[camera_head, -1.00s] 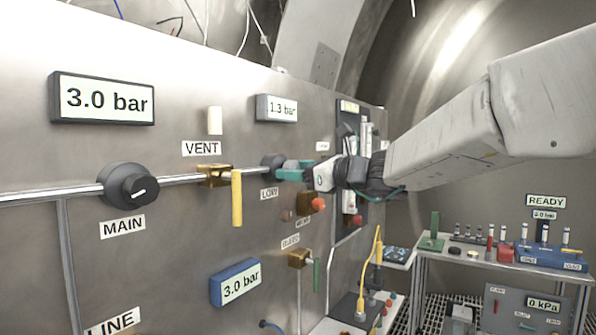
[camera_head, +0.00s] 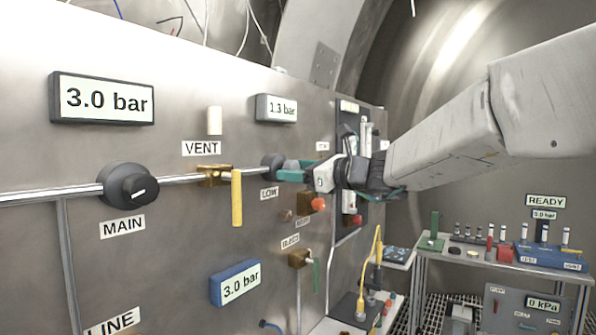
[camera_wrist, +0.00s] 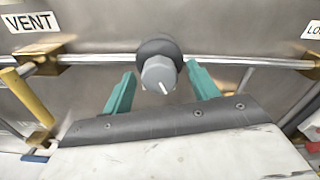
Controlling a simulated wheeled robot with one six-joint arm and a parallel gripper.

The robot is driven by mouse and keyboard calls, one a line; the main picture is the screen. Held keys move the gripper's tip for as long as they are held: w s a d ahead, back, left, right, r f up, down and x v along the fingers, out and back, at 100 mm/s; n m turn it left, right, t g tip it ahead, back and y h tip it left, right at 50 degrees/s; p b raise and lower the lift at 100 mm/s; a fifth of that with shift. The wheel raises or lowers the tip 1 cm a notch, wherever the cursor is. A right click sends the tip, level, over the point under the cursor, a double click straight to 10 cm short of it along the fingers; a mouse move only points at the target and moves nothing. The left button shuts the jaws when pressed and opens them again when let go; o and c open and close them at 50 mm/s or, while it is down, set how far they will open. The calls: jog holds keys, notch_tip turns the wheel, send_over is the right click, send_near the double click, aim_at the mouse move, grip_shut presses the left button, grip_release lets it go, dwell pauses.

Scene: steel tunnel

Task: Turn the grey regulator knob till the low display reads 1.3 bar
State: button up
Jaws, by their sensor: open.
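The grey regulator knob (camera_wrist: 159,75) is in the wrist view, with a white pointer line on its face and a dark collar behind it. It sits on the pipe above the LOW label (camera_head: 269,193). The low display (camera_head: 277,108) reads 1.3 bar in the head view. My gripper (camera_wrist: 160,82) has its two green fingers apart, one on each side of the knob, with visible gaps to it. In the head view my gripper (camera_head: 290,170) is at the LOW knob and hides part of it.
A black MAIN knob (camera_head: 131,186) is left on the pipe under a 3.0 bar display (camera_head: 103,99). A yellow VENT lever (camera_head: 237,197) hangs close to the left of my gripper. A blue-framed display (camera_head: 236,282) reads 3.0 bar.

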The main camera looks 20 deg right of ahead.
jog(key=v, duration=0.7)
jog(key=shift+s+d, duration=0.25)
jog(key=shift+s, duration=0.05)
jog(key=s+a+f+n+g+h, duration=0.1)
jog(key=s+a+f+n+g, duration=0.2)
jog(key=s+f+n+g, duration=0.35)
jog(key=s+a+f+n+g+h, duration=0.2)
jog(key=s+a+f+n+g, duration=0.1)
jog(key=s+f+n, duration=0.6)
jog(key=s+d+f+n+g+h, duration=0.1)
jog(key=s+f+n+g+h, duration=0.1)
jog(key=s+f+n, duration=0.3)
jog(key=s+d+f+n+g+h, duration=0.1)
jog(key=s+f+n+h, duration=0.4)
jog(key=s, duration=0.5)
jog(key=shift+s+d+f+g+h, duration=0.25)
jog(key=shift+d+g+h, duration=0.1)
jog(key=shift+d, duration=0.5)
